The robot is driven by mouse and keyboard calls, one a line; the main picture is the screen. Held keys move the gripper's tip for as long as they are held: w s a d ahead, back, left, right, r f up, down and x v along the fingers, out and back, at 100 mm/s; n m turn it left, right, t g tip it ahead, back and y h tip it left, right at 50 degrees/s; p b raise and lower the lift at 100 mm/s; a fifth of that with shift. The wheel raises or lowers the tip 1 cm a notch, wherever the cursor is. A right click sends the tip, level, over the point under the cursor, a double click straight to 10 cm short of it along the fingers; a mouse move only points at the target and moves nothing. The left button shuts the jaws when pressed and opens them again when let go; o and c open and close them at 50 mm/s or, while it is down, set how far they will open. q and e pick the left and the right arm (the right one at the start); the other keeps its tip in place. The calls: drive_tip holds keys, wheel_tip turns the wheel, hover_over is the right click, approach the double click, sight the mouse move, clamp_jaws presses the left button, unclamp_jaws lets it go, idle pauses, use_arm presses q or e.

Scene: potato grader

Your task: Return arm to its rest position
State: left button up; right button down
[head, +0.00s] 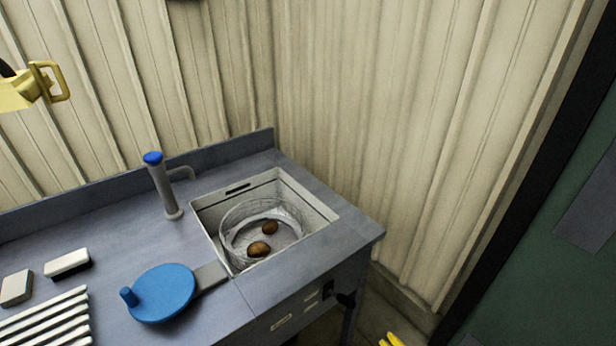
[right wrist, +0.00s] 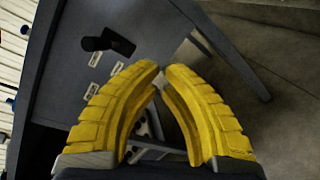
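My right gripper (head: 391,340) shows only as a bit of yellow at the bottom edge of the head view, in front of and to the right of the grey workbench (head: 110,220). In the right wrist view its two curved yellow fingers (right wrist: 161,70) are drawn together with their tips nearly meeting. Nothing is between them. It is apart from the bench, whose front shows behind it. My left gripper is not in view.
A sunken white basin (head: 318,222) holds a clear round tub with two brown potatoes (head: 259,249). A blue disc with a knob (head: 165,292), a blue-topped grey post (head: 162,185) and white blocks (head: 68,262) stand on the bench. Floor beside the bench (right wrist: 285,75) is clear.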

drive_tip(key=s+d+f+m+g+h, duration=0.25)
drive_tip(key=s+f+m, duration=0.3)
drive_tip(key=f, duration=0.35)
drive_tip(key=s+d+f+m+g+h, duration=0.2)
drive_tip(key=s+d+f+m, duration=0.15)
drive_tip(key=f+m, duration=0.45)
drive_tip(key=s+d+f+m+g+h, duration=0.25)
drive_tip(key=s+f+m, duration=0.2)
drive_tip(key=f, duration=0.65)
drive_tip(key=s+a+f+m+g, duration=0.2)
drive_tip(key=s+f, duration=0.3)
drive_tip(key=s, duration=0.3)
drive_tip(key=s+a+f+m+g, duration=0.2)
drive_tip(key=s+f+m, duration=0.1)
drive_tip(key=s, duration=0.6)
drive_tip(key=s+a+f+m+g, duration=0.2)
drive_tip(key=s+f+m, duration=0.1)
drive_tip(key=s+f, duration=0.3)
drive_tip(key=shift+s+a+f, duration=0.15)
drive_tip(key=shift+s+f, duration=0.15)
drive_tip(key=shift+s, duration=1.1)
